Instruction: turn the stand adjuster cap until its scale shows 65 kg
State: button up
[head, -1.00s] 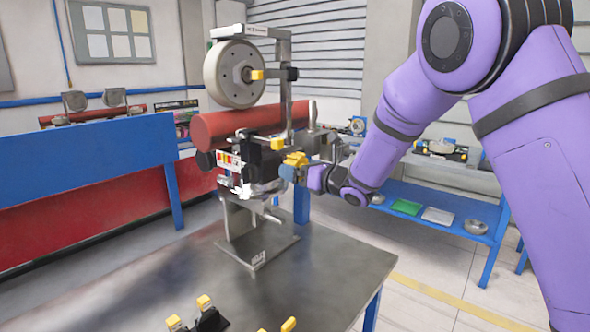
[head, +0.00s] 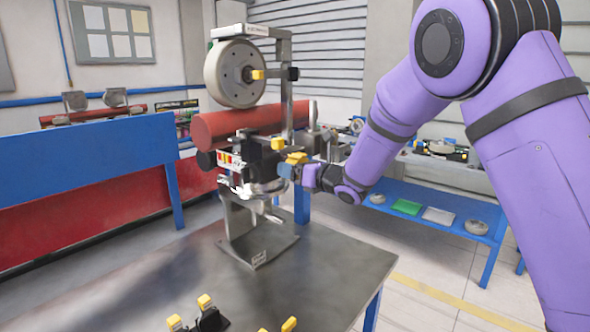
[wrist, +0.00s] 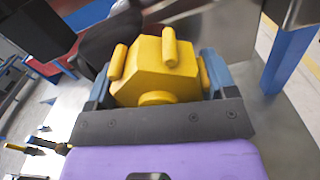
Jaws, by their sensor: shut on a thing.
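The stand adjuster cap, a yellow many-sided knob with raised ribs, fills the middle of the wrist view (wrist: 152,72). It shows small and yellow in the head view (head: 296,158), on the right side of the metal stand (head: 256,236). My gripper (head: 288,171) reaches it from the right. In the wrist view its blue-grey fingers (wrist: 157,82) sit on both sides of the cap, shut on it. A small red and yellow label (head: 229,160) shows left of the cap; I cannot tell whether it is the scale. No kg reading is legible.
A grey wheel (head: 234,73) and a red cylinder (head: 235,124) are on or behind the stand. Yellow-tipped parts (head: 205,302) lie at the front of the dark table (head: 335,262). A blue shelf (head: 425,196) stands behind on the right.

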jog(key=m, duration=0.7)
jog(key=shift+m, duration=0.4)
jog(key=m, duration=0.4)
jog(key=shift+s+r, duration=0.1)
jog(key=shift+r, duration=0.05)
jog(key=m, duration=0.7)
jog(key=shift+r+m, duration=0.1)
jog(key=shift+m, duration=0.2)
jog(key=m, duration=0.3)
jog(key=shift+m, duration=0.4)
jog(key=m, duration=0.6)
jog(key=shift+r, duration=0.1)
jog(key=shift+m, duration=0.3)
